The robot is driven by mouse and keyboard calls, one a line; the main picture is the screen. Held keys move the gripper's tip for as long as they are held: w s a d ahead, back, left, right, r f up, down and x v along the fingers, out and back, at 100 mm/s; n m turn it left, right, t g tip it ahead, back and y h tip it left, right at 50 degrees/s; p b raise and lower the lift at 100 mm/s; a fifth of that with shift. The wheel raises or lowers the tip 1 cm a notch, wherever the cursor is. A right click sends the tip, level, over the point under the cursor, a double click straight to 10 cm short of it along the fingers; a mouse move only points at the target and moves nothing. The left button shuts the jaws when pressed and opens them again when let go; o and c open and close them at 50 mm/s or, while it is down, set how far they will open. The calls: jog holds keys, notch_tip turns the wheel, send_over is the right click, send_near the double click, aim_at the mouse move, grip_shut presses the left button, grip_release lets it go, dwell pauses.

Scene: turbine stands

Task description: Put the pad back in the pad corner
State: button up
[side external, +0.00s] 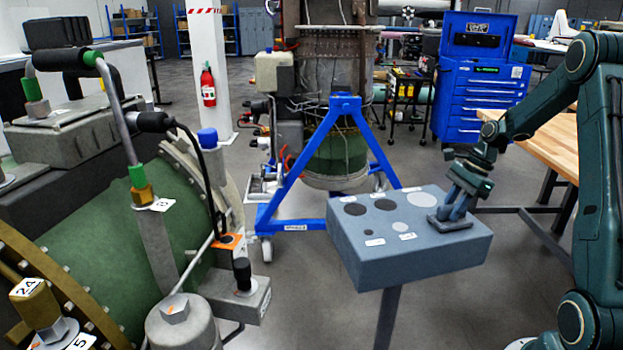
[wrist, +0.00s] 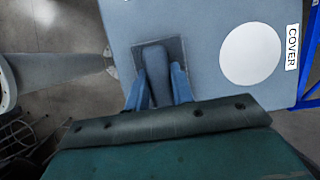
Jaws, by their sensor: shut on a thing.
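The pad (side external: 450,224) is a dark square plate with an upright grip on top. It lies flat at the right end of the blue-grey stand's top (side external: 375,262), and seems to touch it; a small gap cannot be ruled out. My gripper (side external: 462,204) points down over it, shut on the grip. In the wrist view the fingers (wrist: 158,88) are on both sides of the grip, and the plate (wrist: 177,48) shows behind them, near the stand's edge. The marking under the pad is hidden.
The stand top has dark and light round spots with small white labels; the wrist view shows a white disc (wrist: 250,54) beside a "COVER" label (wrist: 292,46). A green turbine (side external: 110,235) fills the left. A wooden bench (side external: 540,130) is behind my arm.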

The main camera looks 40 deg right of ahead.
jog(key=shift+f, duration=0.2)
jog(key=o, duration=1.2)
jog(key=shift+r, duration=0.2)
jog(key=shift+v, duration=3.3)
jog(key=shift+r, duration=0.1)
